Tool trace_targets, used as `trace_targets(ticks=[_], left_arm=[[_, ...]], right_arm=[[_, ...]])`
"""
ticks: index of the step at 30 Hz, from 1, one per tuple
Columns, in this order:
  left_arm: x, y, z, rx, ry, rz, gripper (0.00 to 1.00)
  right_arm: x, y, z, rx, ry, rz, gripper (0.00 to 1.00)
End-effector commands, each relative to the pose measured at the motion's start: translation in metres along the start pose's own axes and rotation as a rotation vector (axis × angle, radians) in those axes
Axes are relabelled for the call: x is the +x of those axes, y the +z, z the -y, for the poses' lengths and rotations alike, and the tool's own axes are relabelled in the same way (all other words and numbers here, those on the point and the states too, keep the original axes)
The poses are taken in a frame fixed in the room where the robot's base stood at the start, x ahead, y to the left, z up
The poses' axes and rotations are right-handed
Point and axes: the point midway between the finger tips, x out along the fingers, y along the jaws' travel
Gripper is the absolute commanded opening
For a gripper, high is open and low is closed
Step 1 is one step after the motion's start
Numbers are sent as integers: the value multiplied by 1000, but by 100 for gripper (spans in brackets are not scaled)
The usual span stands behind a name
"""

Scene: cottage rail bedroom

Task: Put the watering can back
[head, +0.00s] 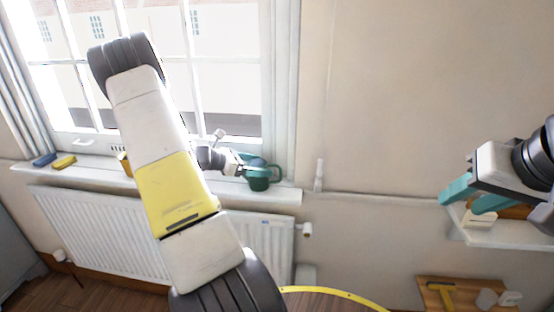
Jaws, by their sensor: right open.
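A green watering can (260,182) stands at the right part of the white windowsill (288,196). My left arm reaches up and over in front of the window, and my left gripper (250,168) is at the can's upper left side. Its teal fingers blend with the can, so I cannot tell whether they grip it. My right gripper (466,198) is at the right, with its teal fingers apart, over a small white shelf (480,237).
A blue block (44,159) and a yellow block (64,162) lie at the sill's left end. An orange item behind my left arm is mostly hidden. A white radiator (100,235) is below. A wooden board with a yellow tool (443,294) is at lower right.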

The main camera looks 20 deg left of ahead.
Motion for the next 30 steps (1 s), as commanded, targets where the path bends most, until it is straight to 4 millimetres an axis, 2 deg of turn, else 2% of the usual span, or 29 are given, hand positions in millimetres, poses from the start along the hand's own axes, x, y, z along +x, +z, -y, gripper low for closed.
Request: trace_targets(ticks=[11, 14, 24, 30], left_arm=[[-3, 4, 0, 2, 1, 0, 83], [-15, 3, -1, 1, 3, 0, 83], [-86, 2, -1, 1, 4, -1, 83], [-114, 3, 0, 1, 2, 0, 83]], right_arm=[[0, 0, 0, 0, 0, 0, 42], [0, 0, 0, 0, 0, 0, 42], [0, 0, 0, 0, 0, 0, 42], [0, 0, 0, 0, 0, 0, 42]])
